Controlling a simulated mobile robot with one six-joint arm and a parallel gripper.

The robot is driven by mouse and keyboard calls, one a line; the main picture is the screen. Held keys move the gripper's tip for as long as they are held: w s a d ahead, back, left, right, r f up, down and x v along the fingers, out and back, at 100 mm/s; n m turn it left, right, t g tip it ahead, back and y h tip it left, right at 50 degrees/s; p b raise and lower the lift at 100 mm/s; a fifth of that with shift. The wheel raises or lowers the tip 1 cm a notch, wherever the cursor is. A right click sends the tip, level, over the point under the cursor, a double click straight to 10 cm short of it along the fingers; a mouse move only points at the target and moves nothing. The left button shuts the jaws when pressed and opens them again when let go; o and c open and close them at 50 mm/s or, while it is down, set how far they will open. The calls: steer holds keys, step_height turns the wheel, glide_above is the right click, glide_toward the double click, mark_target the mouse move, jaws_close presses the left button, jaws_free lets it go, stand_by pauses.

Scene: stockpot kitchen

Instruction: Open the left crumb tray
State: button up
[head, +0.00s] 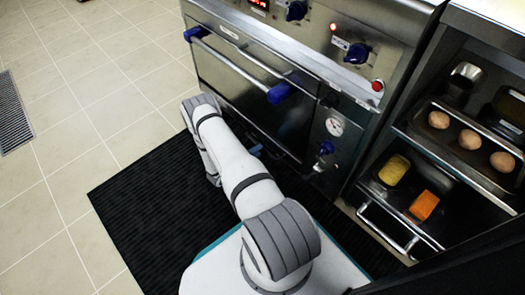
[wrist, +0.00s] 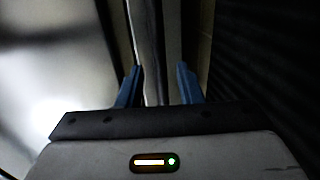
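My gripper (wrist: 159,82) shows in the wrist view with its two blue fingers apart. A long pale metal strip (wrist: 147,45) runs up the picture between the fingers, with a grey band along its right side. I cannot tell whether the strip is part of the left crumb tray or whether a finger touches it. In the head view my white arm reaches down to the foot of the steel stove (head: 255,75). It covers the low front there, and neither the crumb tray nor its handle can be made out.
The oven door has a long bar handle (head: 235,62) with blue ends. A gauge (head: 334,127) and a blue valve knob (head: 326,148) sit to its right. A shelf unit (head: 437,145) with trays of food stands at right.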

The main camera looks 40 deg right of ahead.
steer(key=shift+b+x, duration=0.6)
steer(key=shift+x, duration=1.5)
steer(key=shift+c, duration=0.4)
jaws_close()
